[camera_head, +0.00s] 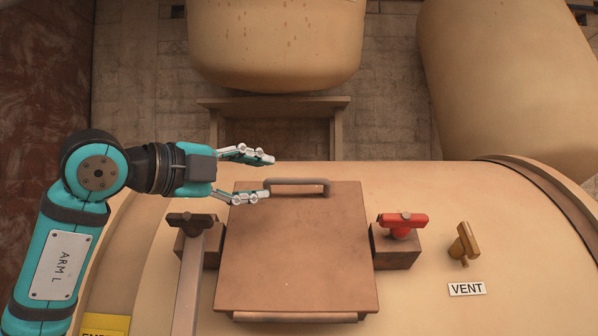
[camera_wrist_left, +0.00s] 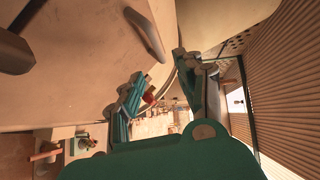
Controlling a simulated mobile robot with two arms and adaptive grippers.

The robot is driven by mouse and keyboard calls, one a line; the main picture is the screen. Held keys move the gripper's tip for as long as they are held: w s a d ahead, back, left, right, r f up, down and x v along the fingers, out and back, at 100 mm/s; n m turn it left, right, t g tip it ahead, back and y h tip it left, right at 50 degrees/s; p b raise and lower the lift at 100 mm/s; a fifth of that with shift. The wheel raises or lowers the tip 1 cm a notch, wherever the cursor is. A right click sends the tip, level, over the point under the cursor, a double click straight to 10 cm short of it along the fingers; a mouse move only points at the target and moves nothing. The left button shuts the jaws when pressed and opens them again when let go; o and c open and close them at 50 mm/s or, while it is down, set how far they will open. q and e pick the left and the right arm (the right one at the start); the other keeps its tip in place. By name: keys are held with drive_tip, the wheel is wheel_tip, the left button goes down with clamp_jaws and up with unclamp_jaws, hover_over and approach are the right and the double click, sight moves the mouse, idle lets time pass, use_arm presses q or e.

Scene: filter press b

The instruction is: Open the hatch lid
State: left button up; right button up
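The hatch lid (camera_head: 296,250) is a square brown plate lying shut on the tan vessel top. A bar handle (camera_head: 298,183) stands along its far edge. A bar at the top of the left wrist view looks like this handle (camera_wrist_left: 146,34). My left gripper (camera_head: 268,177) is open and empty, its fingers pointing right at the handle's left end. The nearer finger is beside that end; I cannot tell whether they touch. Both fingers also show apart in the left wrist view (camera_wrist_left: 160,85). My right gripper is not in view.
A dark clamp knob (camera_head: 191,219) with a grey bar is left of the lid, a red knob (camera_head: 403,222) on a block right of it. Further right are a brass valve (camera_head: 464,242) and a VENT label (camera_head: 467,289). Large tan tanks (camera_head: 275,40) stand behind.

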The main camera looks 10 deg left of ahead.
sight(294, 181)
use_arm(q)
drive_tip(key=w, duration=0.2)
drive_tip(key=w+d+p, duration=0.1)
drive_tip(key=w, duration=0.1)
drive_tip(key=shift+f+p, duration=0.15)
drive_tip(key=shift+p, duration=0.15)
drive_tip(key=p+x, duration=0.1)
drive_tip(key=x, duration=0.2)
drive_tip(key=shift+s+d, duration=0.1)
drive_tip(key=shift+d, duration=0.1)
drive_tip(key=p+x, duration=0.1)
drive_tip(key=x, duration=0.1)
drive_tip(key=shift+w+d, duration=0.25)
drive_tip(key=shift+d, duration=0.1)
drive_tip(key=shift+w+f, duration=0.15)
drive_tip(key=shift+w, duration=0.05)
drive_tip(key=shift+s, duration=0.15)
drive_tip(key=shift+c, duration=1.2)
drive_tip(key=c, duration=0.4)
drive_tip(key=shift+f, duration=0.1)
clamp_jaws()
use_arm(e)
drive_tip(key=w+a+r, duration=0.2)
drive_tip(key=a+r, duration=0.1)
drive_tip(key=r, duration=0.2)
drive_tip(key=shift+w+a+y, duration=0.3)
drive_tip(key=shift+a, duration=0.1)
